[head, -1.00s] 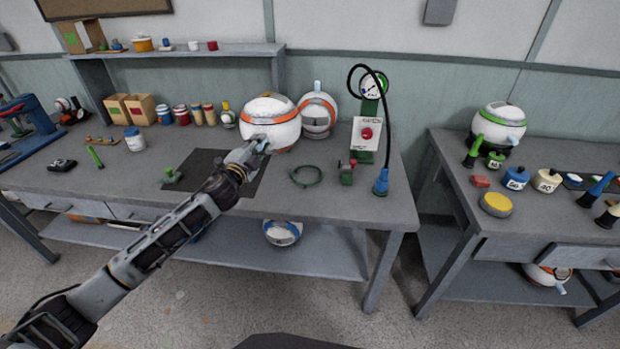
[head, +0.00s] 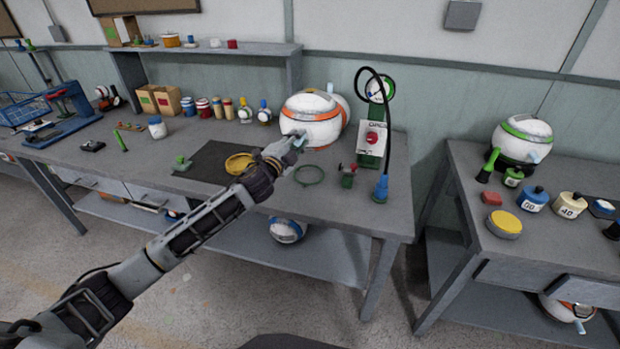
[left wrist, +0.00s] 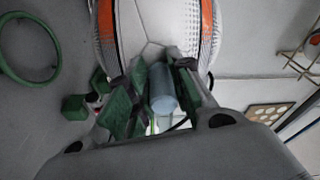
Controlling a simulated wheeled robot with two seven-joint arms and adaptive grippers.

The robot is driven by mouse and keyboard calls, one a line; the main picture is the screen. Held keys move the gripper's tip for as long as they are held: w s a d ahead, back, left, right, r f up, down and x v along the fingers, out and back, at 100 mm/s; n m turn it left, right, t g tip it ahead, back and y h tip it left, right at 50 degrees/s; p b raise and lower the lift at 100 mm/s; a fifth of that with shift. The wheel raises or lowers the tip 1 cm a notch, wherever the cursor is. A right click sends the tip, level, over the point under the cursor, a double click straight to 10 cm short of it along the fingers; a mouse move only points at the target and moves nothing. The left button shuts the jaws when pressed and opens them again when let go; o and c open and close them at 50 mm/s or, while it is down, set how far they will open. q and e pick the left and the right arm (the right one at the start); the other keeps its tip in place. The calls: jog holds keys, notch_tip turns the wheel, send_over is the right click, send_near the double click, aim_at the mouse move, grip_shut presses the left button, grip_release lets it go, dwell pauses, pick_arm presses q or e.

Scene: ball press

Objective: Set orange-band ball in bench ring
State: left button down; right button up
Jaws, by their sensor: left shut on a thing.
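A white ball with orange bands (head: 312,112) is above the back of the bench in the head view. My left gripper (head: 298,141) is at its near side. In the left wrist view the gripper (left wrist: 155,95) is shut on the ball's grey-blue stub, between green finger pads, with the orange-banded ball (left wrist: 165,25) just beyond. A thin green ring (head: 309,174) lies on the bench, right of the dark mat, just in front of the gripper; it also shows in the left wrist view (left wrist: 30,50). My right gripper is out of view.
A second ball stands behind the held one, mostly hidden. A gauge stand with white panel (head: 372,140), black hose and blue nozzle (head: 381,188) are to the right. A small red-and-green valve (head: 348,175) stands beside the ring. A yellow ring-like dish (head: 240,163) is on the mat.

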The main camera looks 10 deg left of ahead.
pick_arm(q)
notch_tip(320, 180, down, 6)
jog(key=b, duration=0.1)
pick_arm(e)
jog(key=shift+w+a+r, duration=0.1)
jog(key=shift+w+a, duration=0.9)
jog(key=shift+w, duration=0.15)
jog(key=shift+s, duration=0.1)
pick_arm(q)
jog(key=shift+f, duration=0.1)
